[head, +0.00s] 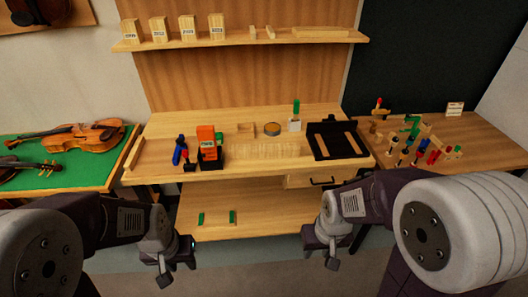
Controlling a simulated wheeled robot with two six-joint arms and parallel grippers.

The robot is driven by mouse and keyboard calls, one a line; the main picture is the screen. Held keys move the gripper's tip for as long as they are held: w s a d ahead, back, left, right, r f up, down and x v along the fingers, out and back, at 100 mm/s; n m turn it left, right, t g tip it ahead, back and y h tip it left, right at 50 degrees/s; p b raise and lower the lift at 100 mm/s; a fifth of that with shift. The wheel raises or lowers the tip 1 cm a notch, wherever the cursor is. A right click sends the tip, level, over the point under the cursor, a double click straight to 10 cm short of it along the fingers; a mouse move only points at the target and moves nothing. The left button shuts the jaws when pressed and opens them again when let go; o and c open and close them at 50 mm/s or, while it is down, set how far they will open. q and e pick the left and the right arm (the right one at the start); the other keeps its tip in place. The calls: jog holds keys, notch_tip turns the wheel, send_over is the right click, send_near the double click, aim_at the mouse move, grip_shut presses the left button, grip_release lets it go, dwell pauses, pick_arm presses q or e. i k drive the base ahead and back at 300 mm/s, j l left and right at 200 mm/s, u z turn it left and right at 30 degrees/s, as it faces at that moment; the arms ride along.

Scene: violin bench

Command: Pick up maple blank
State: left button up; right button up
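I cannot tell for sure which piece is the maple blank. Labelled pale wood blocks (158,31) stand in a row on the upper shelf, their labels too small to read. Small wood pieces (269,32) and a long pale board (318,32) lie further right on that shelf. My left gripper (177,273) hangs low in front of the bench, apart from all wood pieces. My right gripper (333,258) hangs low in front of the bench's right part, also apart from them. Both look empty; the finger gaps are too small to judge.
The bench (270,150) holds an orange-and-black device (208,147), a round tin (272,129) and a black tray (320,150). Violins (85,138) lie on a green table at left. A right side table (480,135) carries several tools.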

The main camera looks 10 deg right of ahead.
aim_at(289, 150)
jog(key=i+l+u, duration=0.25)
jog(key=i, duration=0.3)
jog(key=i+l+u, duration=0.3)
jog(key=i+l, duration=0.2)
